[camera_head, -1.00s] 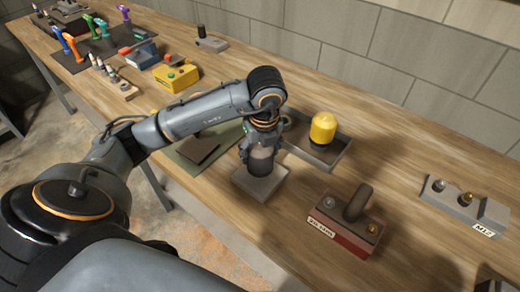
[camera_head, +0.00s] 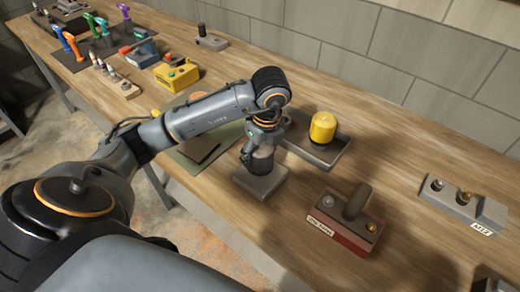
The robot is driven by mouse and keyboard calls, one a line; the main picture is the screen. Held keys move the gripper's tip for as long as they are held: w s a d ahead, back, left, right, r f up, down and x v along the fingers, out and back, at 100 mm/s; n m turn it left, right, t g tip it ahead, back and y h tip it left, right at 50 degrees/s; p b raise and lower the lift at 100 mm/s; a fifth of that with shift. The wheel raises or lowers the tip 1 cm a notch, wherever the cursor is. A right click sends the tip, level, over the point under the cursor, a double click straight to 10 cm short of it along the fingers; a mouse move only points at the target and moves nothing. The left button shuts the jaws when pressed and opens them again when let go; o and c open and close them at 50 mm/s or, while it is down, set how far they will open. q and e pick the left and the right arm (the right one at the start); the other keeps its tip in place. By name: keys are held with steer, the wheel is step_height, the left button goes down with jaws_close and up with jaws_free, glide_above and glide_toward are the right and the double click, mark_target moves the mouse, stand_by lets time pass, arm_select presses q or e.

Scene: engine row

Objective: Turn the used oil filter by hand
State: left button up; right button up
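A dark grey cylinder, which looks like the used oil filter (camera_head: 262,163), stands upright on a square grey block (camera_head: 260,184) in the middle of the bench. My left gripper (camera_head: 259,154) points down from above with its fingers at the sides of this cylinder. The fingers and my wrist hide its upper part, and I cannot tell whether they press on it. A yellow filter (camera_head: 322,128) stands upright in a shallow grey tray (camera_head: 337,160), right of and behind my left gripper. My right gripper is not in view.
A red block with a dark handle (camera_head: 345,222) stands at the front right. A grey block with knobs (camera_head: 462,205) is farther right. A yellow box (camera_head: 176,75) and several tools are at the back left. A wall borders the bench.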

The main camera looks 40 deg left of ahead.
arm_select(q)
steer(key=shift+o, duration=1.3)
steer(key=shift+r, duration=0.1)
